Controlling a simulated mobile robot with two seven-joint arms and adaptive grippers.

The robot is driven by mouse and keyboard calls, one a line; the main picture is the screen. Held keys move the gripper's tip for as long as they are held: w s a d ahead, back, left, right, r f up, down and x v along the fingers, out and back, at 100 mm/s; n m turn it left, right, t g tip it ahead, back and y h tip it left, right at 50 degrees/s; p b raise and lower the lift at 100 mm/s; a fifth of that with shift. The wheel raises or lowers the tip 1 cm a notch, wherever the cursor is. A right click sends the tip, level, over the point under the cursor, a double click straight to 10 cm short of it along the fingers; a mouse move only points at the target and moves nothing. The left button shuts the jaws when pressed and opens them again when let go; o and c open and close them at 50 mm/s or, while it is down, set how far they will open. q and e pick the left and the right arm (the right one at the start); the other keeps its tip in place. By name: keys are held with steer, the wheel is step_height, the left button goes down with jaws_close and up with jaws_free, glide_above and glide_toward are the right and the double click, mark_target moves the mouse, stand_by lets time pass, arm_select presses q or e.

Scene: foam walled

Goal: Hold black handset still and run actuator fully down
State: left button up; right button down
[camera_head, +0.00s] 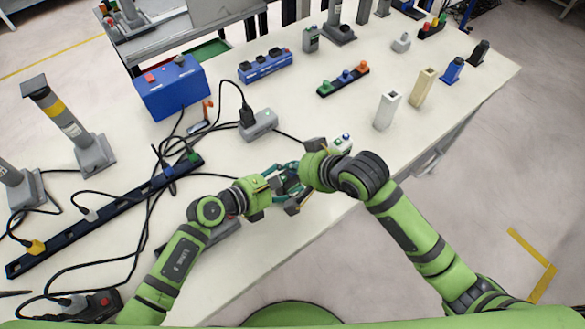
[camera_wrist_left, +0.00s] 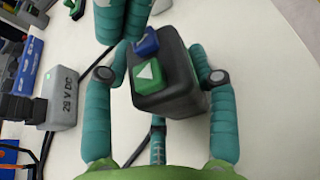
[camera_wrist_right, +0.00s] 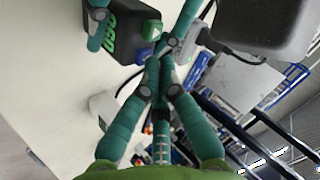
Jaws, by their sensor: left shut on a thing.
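The black handset (camera_wrist_left: 172,82) has a green button (camera_wrist_left: 150,72) with a white triangle and a blue button (camera_wrist_left: 147,42). My left gripper (camera_wrist_left: 160,75) is shut around it, fingers on both sides. In the head view the left gripper (camera_head: 284,180) and handset are small and partly covered. My right gripper (camera_wrist_right: 160,68) has its fingers drawn together, empty, close beside the handset, which shows in the right wrist view (camera_wrist_right: 112,38). I cannot tell whether its tips touch a button. A grey actuator column with a yellow band (camera_head: 60,120) stands upright at the left.
A grey 24 V DC box (camera_head: 258,125) lies behind the grippers. A blue box (camera_head: 172,88), a blue strip (camera_head: 265,65) and a black button strip (camera_head: 343,78) are farther back. Cables and a long black power strip (camera_head: 100,215) cover the left side.

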steer(key=shift+r, duration=0.8)
steer(key=shift+r, duration=0.15)
step_height(320, 180, up, 5)
steer(key=shift+f, duration=0.1)
stand_by(0.5)
arm_select(q)
steer(key=o, duration=1.3)
